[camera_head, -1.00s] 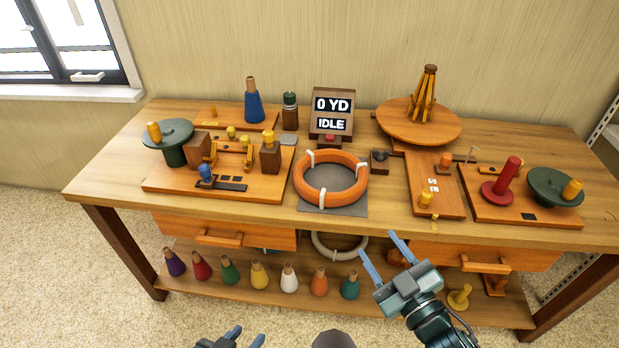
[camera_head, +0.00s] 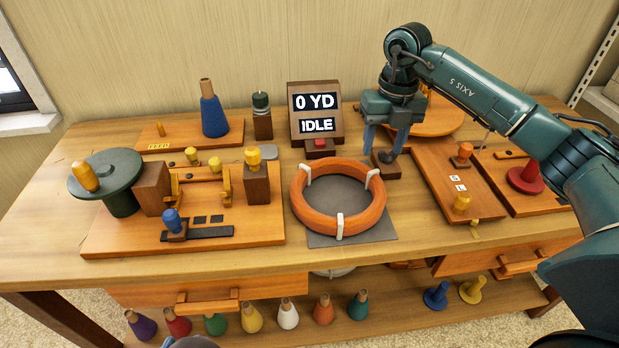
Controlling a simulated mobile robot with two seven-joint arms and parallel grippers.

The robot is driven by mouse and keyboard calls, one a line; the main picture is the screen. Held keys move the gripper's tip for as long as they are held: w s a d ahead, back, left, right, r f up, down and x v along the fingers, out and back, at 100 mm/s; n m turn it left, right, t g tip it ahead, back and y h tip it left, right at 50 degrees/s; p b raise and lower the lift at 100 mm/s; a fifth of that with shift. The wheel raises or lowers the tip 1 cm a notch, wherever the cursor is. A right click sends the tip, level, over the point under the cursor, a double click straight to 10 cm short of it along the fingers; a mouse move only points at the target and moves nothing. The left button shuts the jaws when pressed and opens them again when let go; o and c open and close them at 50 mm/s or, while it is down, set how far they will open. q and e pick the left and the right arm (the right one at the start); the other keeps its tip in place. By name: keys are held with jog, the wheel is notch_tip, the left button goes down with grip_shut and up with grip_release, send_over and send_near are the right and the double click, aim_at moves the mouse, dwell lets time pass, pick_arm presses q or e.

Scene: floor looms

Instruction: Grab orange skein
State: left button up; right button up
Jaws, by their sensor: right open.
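The orange skein (camera_head: 318,216) is a thick orange ring with white ties, lying flat on a dark grey square mat (camera_head: 375,231) at the middle of the bench. My right gripper (camera_head: 383,152) is open and points down, just beyond the skein's back right side. Its fingers are apart from each other with nothing between them. In the picture the fingertips overlap a small dark block behind the skein; I cannot tell their exact height. My left gripper is not in view.
A display (camera_head: 315,112) reading "0 YD IDLE" stands behind the skein. A winder board (camera_head: 120,238) is on the left, another board (camera_head: 470,200) on the right. A round wooden swift table (camera_head: 446,118) is partly hidden by my right arm. Coloured cones (camera_head: 288,315) line the lower shelf.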

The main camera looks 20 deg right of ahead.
jog(key=d, duration=0.1)
send_over(380, 181)
jog(key=shift+h, duration=0.3)
notch_tip(380, 181, down, 6)
jog(key=shift+a+f, duration=0.1)
jog(key=shift+f, duration=3.1)
grip_shut()
